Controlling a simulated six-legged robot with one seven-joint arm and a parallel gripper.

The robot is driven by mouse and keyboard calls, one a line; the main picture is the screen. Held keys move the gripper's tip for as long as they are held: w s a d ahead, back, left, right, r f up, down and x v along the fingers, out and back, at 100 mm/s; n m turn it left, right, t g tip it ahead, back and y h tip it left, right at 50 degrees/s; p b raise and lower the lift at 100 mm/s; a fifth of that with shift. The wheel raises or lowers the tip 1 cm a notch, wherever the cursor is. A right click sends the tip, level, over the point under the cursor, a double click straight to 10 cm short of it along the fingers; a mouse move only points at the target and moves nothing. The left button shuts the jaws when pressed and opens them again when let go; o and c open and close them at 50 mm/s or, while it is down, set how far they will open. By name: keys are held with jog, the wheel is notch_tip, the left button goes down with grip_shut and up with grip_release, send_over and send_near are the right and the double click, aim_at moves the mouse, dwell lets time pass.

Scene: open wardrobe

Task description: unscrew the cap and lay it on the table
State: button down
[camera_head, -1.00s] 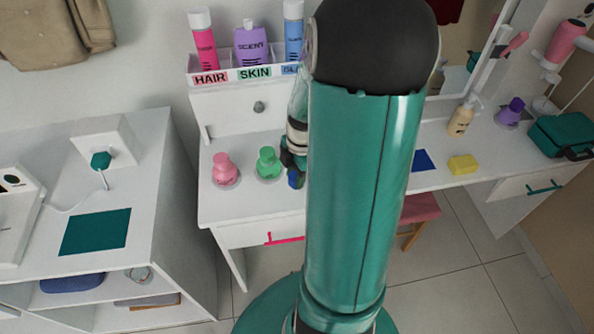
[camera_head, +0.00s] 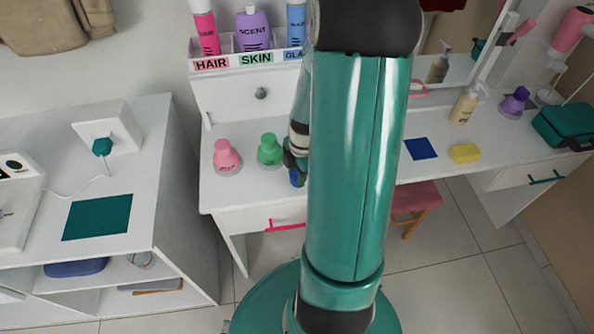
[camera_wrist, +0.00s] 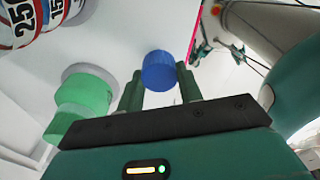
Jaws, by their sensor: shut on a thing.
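A blue cap-like cylinder (camera_wrist: 160,70) sits between the two fingers of my gripper (camera_wrist: 160,88) in the wrist view. My gripper is shut on it. In the head view the blue piece (camera_head: 296,178) shows just below my gripper (camera_head: 295,165), beside my arm, over the front part of the white table (camera_head: 232,198). No bottle shows under the blue piece; my arm and fingers hide much of that spot. A green capped bottle (camera_head: 270,150) stands to its left, and it also shows in the wrist view (camera_wrist: 84,92). A pink capped bottle (camera_head: 227,157) stands farther left.
Behind is a shelf with HAIR, SKIN and partly hidden labels (camera_head: 256,58), holding several bottles. The table front left is clear.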

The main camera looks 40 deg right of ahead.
jog(key=c, duration=0.6)
grip_release()
jog(key=shift+s+d+r, duration=0.1)
jog(key=shift+d+r, duration=0.05)
jog(key=shift+r, duration=1.2)
jog(key=shift+w+d+r, duration=0.1)
jog(key=shift+d+r, duration=0.1)
jog(key=shift+r, duration=1.1)
jog(key=shift+s+d+r, duration=0.1)
jog(key=shift+d+r, duration=0.05)
jog(key=shift+r, duration=1.2)
